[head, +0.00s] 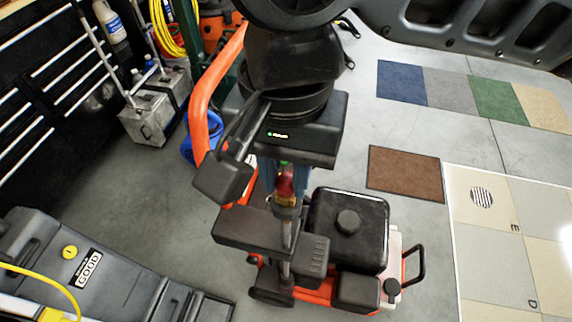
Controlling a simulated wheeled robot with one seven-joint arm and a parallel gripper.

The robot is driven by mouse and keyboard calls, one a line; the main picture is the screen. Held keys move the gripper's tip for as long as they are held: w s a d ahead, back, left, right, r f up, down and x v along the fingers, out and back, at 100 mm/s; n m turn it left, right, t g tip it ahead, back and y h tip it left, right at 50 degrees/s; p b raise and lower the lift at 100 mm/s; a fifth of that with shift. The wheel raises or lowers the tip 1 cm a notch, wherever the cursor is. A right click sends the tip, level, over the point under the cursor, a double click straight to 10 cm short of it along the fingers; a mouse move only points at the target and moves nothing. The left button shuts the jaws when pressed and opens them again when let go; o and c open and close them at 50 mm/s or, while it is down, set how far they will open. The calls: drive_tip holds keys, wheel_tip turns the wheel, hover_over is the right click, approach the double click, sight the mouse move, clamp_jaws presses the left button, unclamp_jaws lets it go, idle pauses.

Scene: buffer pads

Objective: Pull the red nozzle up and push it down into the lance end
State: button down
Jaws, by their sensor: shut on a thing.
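My gripper (285,176) reaches down in the middle of the head view, with a blue finger on either side of the red nozzle (286,186). It is shut on the red nozzle, whose upper part is partly hidden by my gripper body. A small green bit shows just above the red. The brass-coloured lance end (287,206) is directly below the nozzle, in line with it, with the grey lance tube (287,236) under it. The nozzle and brass look touching; I cannot tell how deeply the nozzle sits.
An orange-framed machine with a black engine (347,228) stands just right of the lance. A black block (250,232) is close around the tube. A grey case (80,265) lies at lower left. Floor samples, including a brown mat (405,173), lie at right.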

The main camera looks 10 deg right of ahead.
drive_tip(key=shift+f, duration=0.35)
drive_tip(key=c, duration=0.8)
unclamp_jaws()
drive_tip(key=shift+c, duration=0.2)
wheel_tip(320, 180, up, 8)
drive_tip(key=shift+f, duration=0.1)
